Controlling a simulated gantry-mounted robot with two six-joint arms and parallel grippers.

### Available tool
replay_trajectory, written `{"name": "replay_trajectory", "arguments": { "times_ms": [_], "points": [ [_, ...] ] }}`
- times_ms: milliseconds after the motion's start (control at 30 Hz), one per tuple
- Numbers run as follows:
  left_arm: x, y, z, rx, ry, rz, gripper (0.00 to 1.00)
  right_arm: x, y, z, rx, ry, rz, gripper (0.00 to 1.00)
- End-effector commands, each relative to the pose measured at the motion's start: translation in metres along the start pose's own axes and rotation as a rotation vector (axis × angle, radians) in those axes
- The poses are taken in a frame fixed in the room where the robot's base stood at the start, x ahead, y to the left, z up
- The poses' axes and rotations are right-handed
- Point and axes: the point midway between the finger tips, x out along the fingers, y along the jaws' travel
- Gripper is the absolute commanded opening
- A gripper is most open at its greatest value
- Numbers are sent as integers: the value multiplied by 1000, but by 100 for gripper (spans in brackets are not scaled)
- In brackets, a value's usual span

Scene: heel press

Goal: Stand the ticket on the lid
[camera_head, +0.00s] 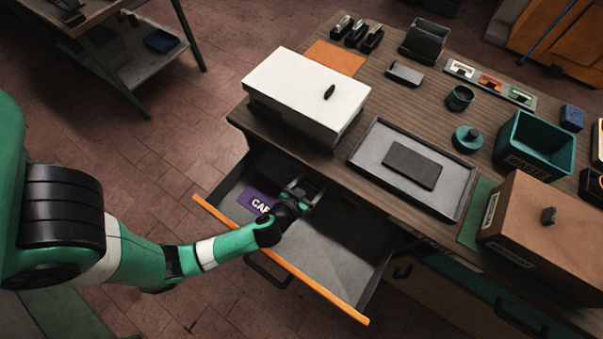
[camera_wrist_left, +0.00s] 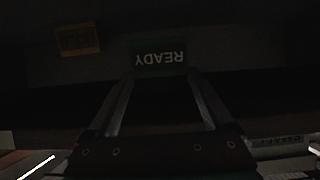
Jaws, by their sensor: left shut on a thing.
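My left gripper (camera_head: 308,190) reaches into the open drawer (camera_head: 335,255), low near its back. In the dark left wrist view, its fingers (camera_wrist_left: 162,74) are shut on a dark green ticket (camera_wrist_left: 160,58) whose word READY shows upside down. In the head view I cannot make out this ticket at the gripper. A white box with a flat lid (camera_head: 300,80) and black knob stands on the desk behind the drawer. A brown box with a lid (camera_head: 555,215) and dark knob stands at the right. My right gripper is not in view.
A purple ticket (camera_head: 256,199) lies in the drawer left of the gripper. An orange ticket (camera_wrist_left: 78,40) shows in the wrist view. The drawer's orange front edge (camera_head: 280,262) lies under my forearm. A grey tray (camera_head: 365,170) holds a dark slab. A teal bin (camera_head: 537,145) stands right.

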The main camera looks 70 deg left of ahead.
Motion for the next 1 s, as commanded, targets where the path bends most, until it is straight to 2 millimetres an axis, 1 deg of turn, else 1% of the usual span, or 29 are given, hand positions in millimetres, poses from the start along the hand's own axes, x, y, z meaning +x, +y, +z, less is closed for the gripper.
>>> {"name": "replay_trajectory", "arguments": {
  "times_ms": [33,100,167,200,333,467,567,667,767,800,900,1000],
  "points": [
    [-9,14,-4,2,4,10,35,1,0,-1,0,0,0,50],
    [-18,27,-9,2,2,8,35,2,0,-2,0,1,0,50],
    [-24,36,-12,1,4,7,35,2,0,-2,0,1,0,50],
    [-30,42,-17,1,1,6,35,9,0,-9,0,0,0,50],
    [-36,51,-17,-1,-1,1,35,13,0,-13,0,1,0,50],
    [-37,54,-17,-1,1,0,35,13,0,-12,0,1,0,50],
    [-38,62,-18,7,-2,21,35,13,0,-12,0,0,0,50],
    [-44,87,-23,40,-8,82,35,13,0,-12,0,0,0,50],
    [-56,123,-31,90,-15,177,35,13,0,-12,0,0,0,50],
    [-62,139,-34,113,-17,219,35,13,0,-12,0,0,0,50],
    [-78,173,-40,167,-17,314,35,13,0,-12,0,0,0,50],
    [-94,199,-44,210,-13,393,35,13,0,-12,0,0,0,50]
  ]
}}
